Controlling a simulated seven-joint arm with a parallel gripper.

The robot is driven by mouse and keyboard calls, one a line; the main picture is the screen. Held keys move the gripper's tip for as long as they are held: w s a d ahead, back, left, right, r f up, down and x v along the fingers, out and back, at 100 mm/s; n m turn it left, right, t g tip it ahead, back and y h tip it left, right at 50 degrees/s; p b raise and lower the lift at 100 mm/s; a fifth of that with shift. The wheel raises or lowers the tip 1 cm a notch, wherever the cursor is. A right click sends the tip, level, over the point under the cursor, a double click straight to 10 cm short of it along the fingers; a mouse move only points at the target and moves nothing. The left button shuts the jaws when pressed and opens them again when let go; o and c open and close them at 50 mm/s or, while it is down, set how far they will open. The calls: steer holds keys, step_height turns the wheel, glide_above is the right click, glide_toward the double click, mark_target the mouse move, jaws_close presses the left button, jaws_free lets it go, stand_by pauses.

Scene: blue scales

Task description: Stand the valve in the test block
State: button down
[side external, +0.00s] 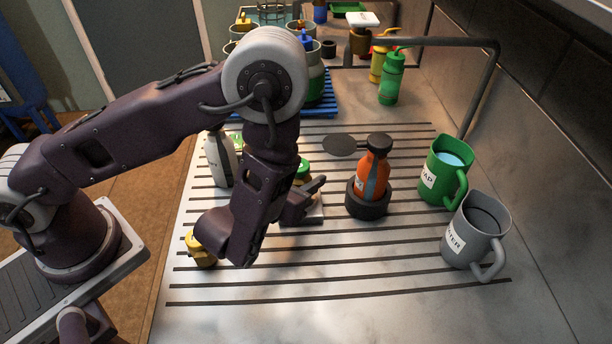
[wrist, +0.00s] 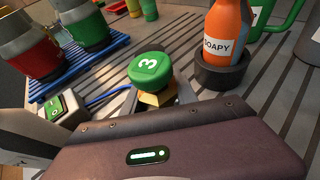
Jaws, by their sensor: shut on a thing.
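The valve (wrist: 150,70) has a round green cap marked 3 over a brass-coloured body (wrist: 154,99). My gripper (wrist: 153,102) is shut on the brass body, with the cap above the fingers. In the side external view the green cap (side external: 302,170) shows just behind my gripper (side external: 312,192), low over the ribbed metal surface. The valve's lower end is hidden. A pale block with a green top (wrist: 58,112) stands left of the valve in the wrist view; I cannot tell whether it is the test block.
An orange SOAPY bottle (side external: 373,174) stands in a black ring (side external: 368,202) to the right. Green (side external: 447,170) and grey (side external: 476,233) mugs stand farther right. A white bottle (side external: 218,158) and a yellow item (side external: 200,250) are at left. The front surface is clear.

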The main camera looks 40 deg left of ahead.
steer(key=shift+f, duration=0.15)
steer(key=shift+f, duration=0.35)
steer(key=c, duration=1)
jaws_free()
steer(key=shift+o, duration=0.2)
